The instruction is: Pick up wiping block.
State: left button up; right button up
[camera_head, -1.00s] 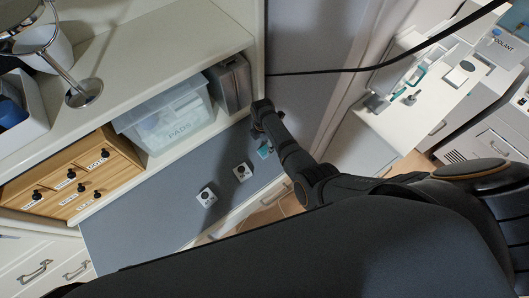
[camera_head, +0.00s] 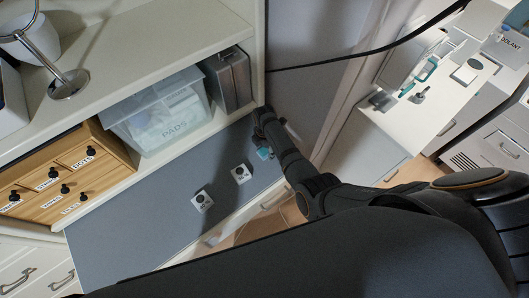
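A small teal block (camera_head: 264,153), which may be the wiping block, shows at the right end of the grey panel-like surface (camera_head: 130,235) below the shelf. My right gripper (camera_head: 261,132) is right at it, pointing down toward that surface. The dark fingers partly cover the block. The gripper and block are too small and dark to tell whether the fingers touch or close on it. My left gripper is not in view.
A clear bin of pads (camera_head: 160,112), a grey case (camera_head: 229,80) and a wooden drawer box (camera_head: 70,180) stand on the shelf. Two small knobbed units (camera_head: 202,201) (camera_head: 240,174) sit on the grey surface. A black cable (camera_head: 370,64) crosses above. A white counter (camera_head: 440,105) is at right.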

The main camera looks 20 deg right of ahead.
jog(key=c, duration=0.9)
jog(key=shift+r, duration=0.1)
jog(key=shift+c, duration=0.2)
jog(key=shift+r, duration=0.25)
notch_tip(320, 180, up, 3)
jog(key=shift+f+p, duration=0.1)
jog(key=shift+p, duration=0.2)
jog(key=s+d+r+b, duration=0.1)
jog(key=s+d+r, duration=0.4)
jog(key=s+r, duration=0.4)
jog(key=s, duration=0.4)
jog(key=shift+d+r, duration=0.15)
jog(key=shift+r, duration=0.1)
